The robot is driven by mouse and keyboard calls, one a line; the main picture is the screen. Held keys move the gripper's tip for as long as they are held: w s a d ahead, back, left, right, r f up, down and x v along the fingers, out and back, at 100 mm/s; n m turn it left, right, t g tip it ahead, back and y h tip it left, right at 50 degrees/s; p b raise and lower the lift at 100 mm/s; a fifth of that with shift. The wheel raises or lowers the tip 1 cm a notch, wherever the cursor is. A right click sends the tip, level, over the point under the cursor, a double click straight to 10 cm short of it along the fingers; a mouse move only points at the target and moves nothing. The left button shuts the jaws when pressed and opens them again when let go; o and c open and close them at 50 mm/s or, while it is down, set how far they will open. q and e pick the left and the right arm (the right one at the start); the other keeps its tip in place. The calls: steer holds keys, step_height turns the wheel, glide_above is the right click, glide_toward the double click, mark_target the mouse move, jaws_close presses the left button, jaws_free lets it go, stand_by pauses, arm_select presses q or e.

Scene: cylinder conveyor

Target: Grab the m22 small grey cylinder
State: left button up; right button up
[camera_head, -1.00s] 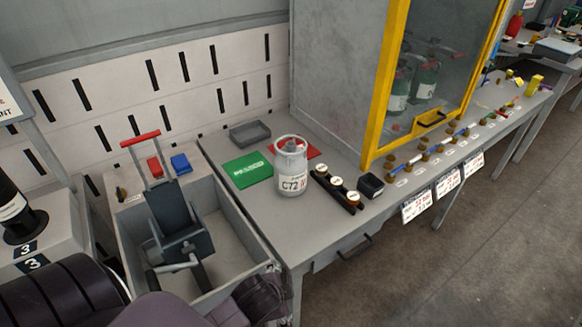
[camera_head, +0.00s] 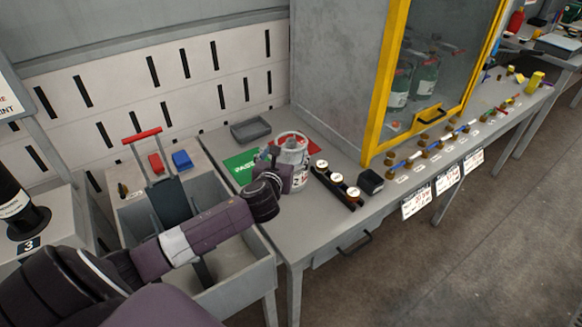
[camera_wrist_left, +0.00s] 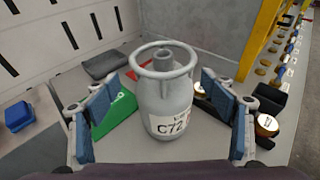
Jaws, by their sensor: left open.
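A small grey cylinder (camera_head: 292,143) with a ring collar stands upright on the grey table, partly hidden behind my left arm in the head view. In the left wrist view the cylinder (camera_wrist_left: 168,95) is in the middle, and its label reads "C72"; the rest of the label is not legible. My left gripper (camera_head: 277,160) is at the near left side of the cylinder. In the wrist view the blue-padded fingers of the left gripper (camera_wrist_left: 160,98) are open, one on each side of the cylinder, with gaps visible. My right gripper is not in view.
A yellow-framed cabinet (camera_head: 425,75) rises behind. A cart with a red handle (camera_head: 142,135) is at left.

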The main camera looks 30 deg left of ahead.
mark_target(290, 146)
arm_select(q)
steer(key=shift+d+p+x, duration=0.15)
steer(key=shift+p+x, duration=0.05)
steer(key=shift+x, duration=1.55)
steer(key=shift+d+p+x, duration=0.15)
steer(key=shift+x, duration=1.65)
steer(key=shift+w+r, duration=0.1)
steer(key=shift+r, duration=0.05)
steer(key=c, duration=1.5)
steer(key=shift+r, duration=0.35)
steer(key=shift+c, duration=1.1)
steer(key=shift+w+f, duration=0.1)
steer(key=shift+w, duration=0.05)
